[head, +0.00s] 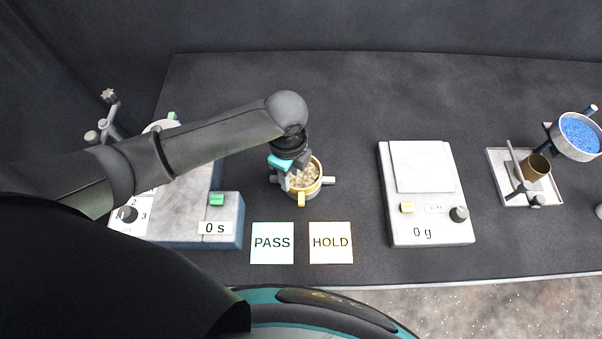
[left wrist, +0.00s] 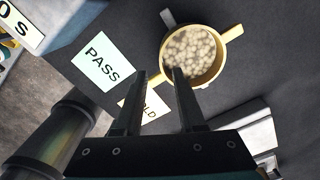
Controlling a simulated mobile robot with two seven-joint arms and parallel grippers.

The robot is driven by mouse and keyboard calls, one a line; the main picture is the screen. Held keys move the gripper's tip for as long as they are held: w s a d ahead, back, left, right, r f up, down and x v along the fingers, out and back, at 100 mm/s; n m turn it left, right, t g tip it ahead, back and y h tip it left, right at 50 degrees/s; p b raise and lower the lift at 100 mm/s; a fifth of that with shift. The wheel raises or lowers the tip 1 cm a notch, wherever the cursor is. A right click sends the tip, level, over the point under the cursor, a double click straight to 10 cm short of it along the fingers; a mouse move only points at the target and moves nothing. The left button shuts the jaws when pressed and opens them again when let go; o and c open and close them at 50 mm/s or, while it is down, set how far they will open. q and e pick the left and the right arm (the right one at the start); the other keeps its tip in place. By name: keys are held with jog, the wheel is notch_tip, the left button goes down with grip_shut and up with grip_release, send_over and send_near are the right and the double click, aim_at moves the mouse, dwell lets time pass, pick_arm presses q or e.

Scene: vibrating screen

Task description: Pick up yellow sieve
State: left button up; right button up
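The yellow sieve (head: 301,199) stands on the dark table, upright, with pale beige granules inside and short tabs around its rim. In the left wrist view the sieve (left wrist: 208,82) is at the top, right of centre. My left gripper (head: 291,181) is over the left side of the sieve and hides part of it. My right gripper is not in view.
A PASS card (head: 272,243) and a HOLD card (head: 331,243) lie in front of the sieve. A machine showing 0 s (head: 214,228) stands left, partly behind my arm. A scale (head: 427,215) stands right. A stand with a blue-filled bowl (head: 562,146) is far right.

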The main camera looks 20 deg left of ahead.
aim_at(292, 185)
pick_arm(q)
jog(key=shift+d+f, duration=0.1)
jog(key=shift+f, duration=2.5)
jog(key=shift+c, duration=0.2)
grip_shut()
